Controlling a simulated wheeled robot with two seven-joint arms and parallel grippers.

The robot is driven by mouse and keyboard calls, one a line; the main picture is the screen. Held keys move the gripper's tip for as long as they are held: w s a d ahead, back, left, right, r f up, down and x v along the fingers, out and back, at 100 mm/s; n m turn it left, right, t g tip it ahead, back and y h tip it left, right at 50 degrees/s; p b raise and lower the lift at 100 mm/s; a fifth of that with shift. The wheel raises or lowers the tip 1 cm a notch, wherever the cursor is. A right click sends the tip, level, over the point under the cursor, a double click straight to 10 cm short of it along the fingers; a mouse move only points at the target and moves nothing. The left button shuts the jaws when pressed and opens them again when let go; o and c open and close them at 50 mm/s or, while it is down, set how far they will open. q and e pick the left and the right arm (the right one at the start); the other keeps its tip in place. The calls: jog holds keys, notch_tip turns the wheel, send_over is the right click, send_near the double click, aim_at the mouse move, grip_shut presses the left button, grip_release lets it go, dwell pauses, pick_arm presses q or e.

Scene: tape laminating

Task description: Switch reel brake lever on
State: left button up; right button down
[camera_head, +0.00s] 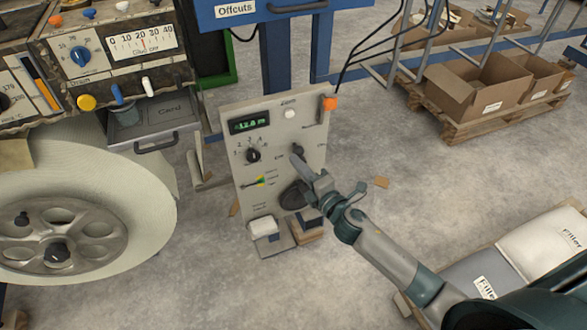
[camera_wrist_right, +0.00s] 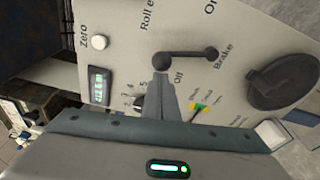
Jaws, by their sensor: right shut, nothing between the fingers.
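The reel brake lever is a short black lever that lies sideways across the pale panel in the right wrist view (camera_wrist_right: 187,58). A "Brake" label is beside its right end, "Off" is just below it, and "On" is higher up to the right. In the head view its dark knob (camera_head: 297,149) shows just above my right gripper. My right gripper (camera_head: 299,163) is shut and empty, its fingertips (camera_wrist_right: 161,78) pointing at the lever's left end. Whether they touch it I cannot tell. My left gripper is not in view.
The control panel (camera_head: 281,107) also bears a green display (camera_head: 249,123), a dial (camera_head: 253,155) and an orange-topped part (camera_head: 329,104). A large pale reel (camera_head: 140,190) stands at left. Filler bags (camera_head: 545,245) lie at lower right.

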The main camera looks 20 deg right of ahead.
jog(key=d+m, duration=0.2)
jog(key=shift+d+r+m, duration=0.15)
jog(key=shift+r+m, duration=0.25)
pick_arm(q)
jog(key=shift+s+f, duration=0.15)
pick_arm(e)
jog(key=d+m+t, duration=0.1)
jog(key=d+m, duration=0.5)
jog(key=m, duration=0.2)
jog(key=shift+f+t+h, duration=0.2)
jog(key=shift+t+h, duration=0.2)
jog(key=shift+w+d, duration=0.1)
jog(key=shift+d, duration=0.05)
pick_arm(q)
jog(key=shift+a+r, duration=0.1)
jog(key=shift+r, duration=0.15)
pick_arm(e)
jog(key=shift+m, duration=0.3)
